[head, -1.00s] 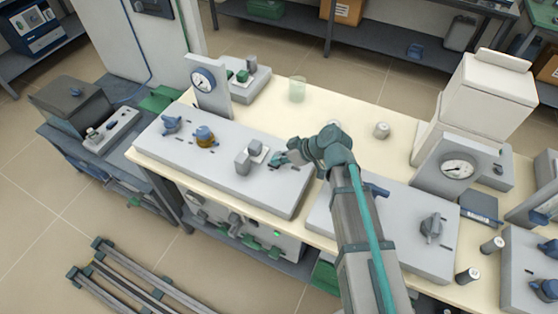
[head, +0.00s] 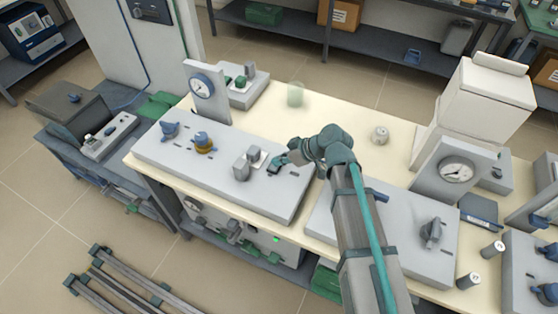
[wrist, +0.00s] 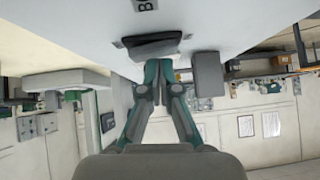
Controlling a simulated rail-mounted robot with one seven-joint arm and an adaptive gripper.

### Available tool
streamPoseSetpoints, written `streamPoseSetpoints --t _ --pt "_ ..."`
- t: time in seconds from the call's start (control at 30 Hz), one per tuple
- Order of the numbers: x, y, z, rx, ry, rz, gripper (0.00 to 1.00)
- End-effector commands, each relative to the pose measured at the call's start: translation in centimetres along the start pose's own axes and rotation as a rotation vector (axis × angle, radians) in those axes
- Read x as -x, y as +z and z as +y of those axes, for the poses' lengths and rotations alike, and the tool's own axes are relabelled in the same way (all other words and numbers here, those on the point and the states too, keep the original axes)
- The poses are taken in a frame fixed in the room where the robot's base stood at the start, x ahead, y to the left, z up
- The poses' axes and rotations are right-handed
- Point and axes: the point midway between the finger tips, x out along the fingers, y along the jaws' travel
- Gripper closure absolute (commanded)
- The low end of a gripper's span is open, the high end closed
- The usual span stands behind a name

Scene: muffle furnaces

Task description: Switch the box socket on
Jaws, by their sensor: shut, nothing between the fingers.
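A long pale grey panel (head: 220,178) lies on the cream bench. It carries a grey block (head: 242,167) and a white socket-like piece with a grey cap (head: 254,155). Right of these is a small dark rocker switch (head: 273,169). The switch also shows in the wrist view (wrist: 155,46), beside a letter that looks like B. My gripper (head: 280,160) is shut and empty at the switch. In the wrist view its fingertips (wrist: 159,66) are just below the switch; whether they touch it I cannot tell. A grey block (wrist: 208,73) is close on their right.
A second panel (head: 400,235) with a grey knob is at right. A glass beaker (head: 295,94) stands on clear bench behind.

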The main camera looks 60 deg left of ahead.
Motion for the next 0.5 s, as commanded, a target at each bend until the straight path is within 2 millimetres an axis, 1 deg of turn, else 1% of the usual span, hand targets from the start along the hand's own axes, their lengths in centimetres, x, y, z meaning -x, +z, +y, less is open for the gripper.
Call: streamPoseSetpoints --t 0.17,0.27,0.43,0.5 --pt "0.3 -0.3 -0.1 0.000 0.001 0.000 1.00" --pt "1.1 -0.9 -0.2 -0.001 0.002 0.001 1.00" --pt "3.4 -2.7 -0.6 -0.004 0.007 0.002 1.00" --pt "4.5 -2.2 -0.8 -0.006 0.009 0.002 1.00"
